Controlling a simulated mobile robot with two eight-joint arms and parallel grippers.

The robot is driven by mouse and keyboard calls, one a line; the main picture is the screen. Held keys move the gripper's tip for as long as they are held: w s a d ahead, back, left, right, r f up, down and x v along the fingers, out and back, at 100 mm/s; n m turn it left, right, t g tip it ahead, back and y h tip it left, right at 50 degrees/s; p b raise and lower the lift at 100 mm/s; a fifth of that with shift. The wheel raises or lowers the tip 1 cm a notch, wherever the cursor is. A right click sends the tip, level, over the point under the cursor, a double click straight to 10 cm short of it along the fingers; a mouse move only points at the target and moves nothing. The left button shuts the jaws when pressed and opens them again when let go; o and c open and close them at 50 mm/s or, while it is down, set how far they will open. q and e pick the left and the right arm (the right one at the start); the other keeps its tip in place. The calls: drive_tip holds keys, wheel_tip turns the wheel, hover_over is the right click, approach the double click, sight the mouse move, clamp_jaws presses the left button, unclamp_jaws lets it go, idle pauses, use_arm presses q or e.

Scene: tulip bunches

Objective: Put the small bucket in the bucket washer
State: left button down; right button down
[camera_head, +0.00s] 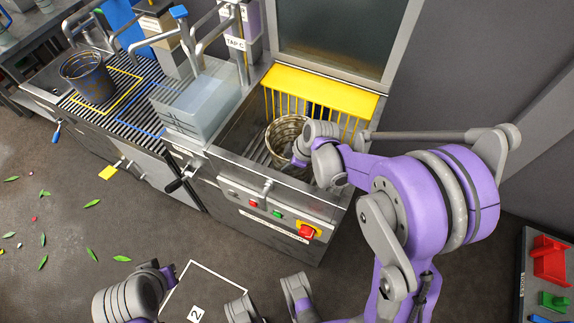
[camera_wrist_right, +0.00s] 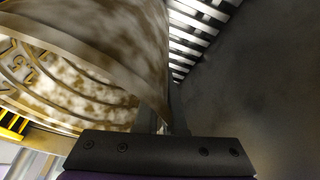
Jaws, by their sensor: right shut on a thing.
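The small bucket (camera_head: 284,134), cream and stained brown, is inside the bucket washer. The washer is a steel basin with a slatted floor and a front panel (camera_head: 262,207). My right gripper (camera_head: 299,152) is shut on the bucket's near right side. The wrist view shows the bucket (camera_wrist_right: 75,75) tilted and close, with my right gripper's fingers (camera_wrist_right: 160,118) at its wall. White slats show beyond it, but I cannot tell whether the bucket touches them. My left gripper (camera_head: 166,273) is low at the left, away from the washer; its jaws are unclear.
Yellow bars (camera_head: 315,100) line the washer's back, under a raised window panel (camera_head: 333,45). A clear tank (camera_head: 195,103) stands left of the basin. A large dark bucket (camera_head: 87,78) stands on the ribbed drainboard. A red button (camera_head: 306,231) is on the front panel.

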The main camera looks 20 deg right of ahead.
drive_tip(key=shift+f, duration=0.1)
drive_tip(key=shift+f, duration=0.15)
drive_tip(key=c, duration=1)
unclamp_jaws()
drive_tip(key=shift+r, duration=0.35)
drive_tip(key=p+v, duration=0.2)
drive_tip(key=v, duration=0.9)
drive_tip(key=shift+r, duration=0.35)
drive_tip(key=shift+s+d, duration=0.1)
drive_tip(key=shift+d, duration=0.05)
